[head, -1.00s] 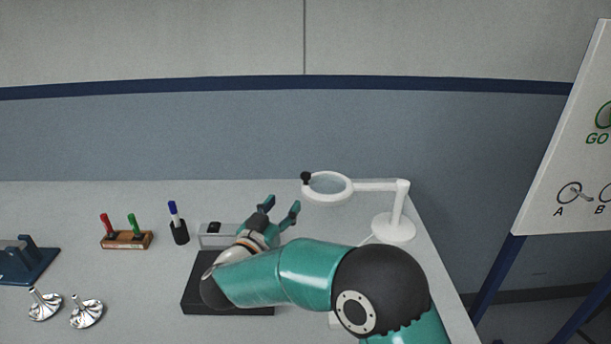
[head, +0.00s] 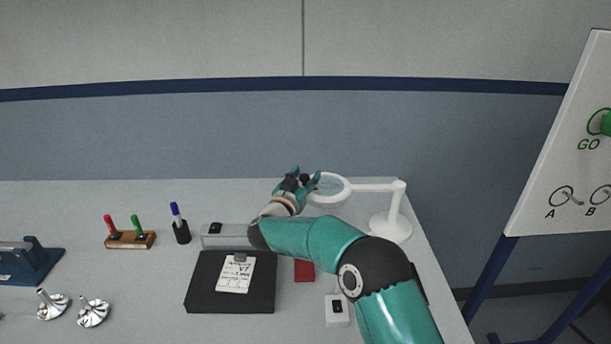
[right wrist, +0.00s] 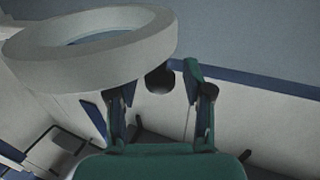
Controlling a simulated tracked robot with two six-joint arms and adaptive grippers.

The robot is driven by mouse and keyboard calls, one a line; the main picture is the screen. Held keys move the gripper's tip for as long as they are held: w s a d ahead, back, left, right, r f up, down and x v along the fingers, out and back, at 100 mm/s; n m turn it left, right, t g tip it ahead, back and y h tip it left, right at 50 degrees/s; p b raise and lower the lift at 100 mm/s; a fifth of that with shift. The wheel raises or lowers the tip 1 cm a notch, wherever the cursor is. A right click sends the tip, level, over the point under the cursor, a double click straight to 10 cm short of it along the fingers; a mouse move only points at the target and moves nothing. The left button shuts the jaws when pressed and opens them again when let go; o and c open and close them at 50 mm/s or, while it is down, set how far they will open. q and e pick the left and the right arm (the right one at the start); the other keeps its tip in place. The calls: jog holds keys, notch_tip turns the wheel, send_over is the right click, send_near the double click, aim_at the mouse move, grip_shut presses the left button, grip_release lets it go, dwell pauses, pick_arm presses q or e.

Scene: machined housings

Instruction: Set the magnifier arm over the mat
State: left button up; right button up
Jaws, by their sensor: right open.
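The white magnifier arm (head: 372,187) stands on a round base (head: 391,228) at the table's back right. Its ring lens (head: 329,188) points left and carries a black knob (head: 304,179) on its left rim. My right gripper (head: 305,175) is open with its fingers about the knob. In the right wrist view the knob (right wrist: 159,79) shows between the two open fingers, beyond the ring (right wrist: 100,45); I cannot tell whether they touch it. A flat black slab (head: 205,292), possibly the mat, lies front left of the magnifier with a printed card on it. My left gripper is out of view.
A red piece (head: 304,271) and a white switch box (head: 337,312) lie beside my right arm. A blue marker in a cup (head: 181,230), a wooden marker holder (head: 130,239) and shiny metal parts (head: 92,312) are to the left. A sign board (head: 565,140) stands at right.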

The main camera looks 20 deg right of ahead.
grip_shut()
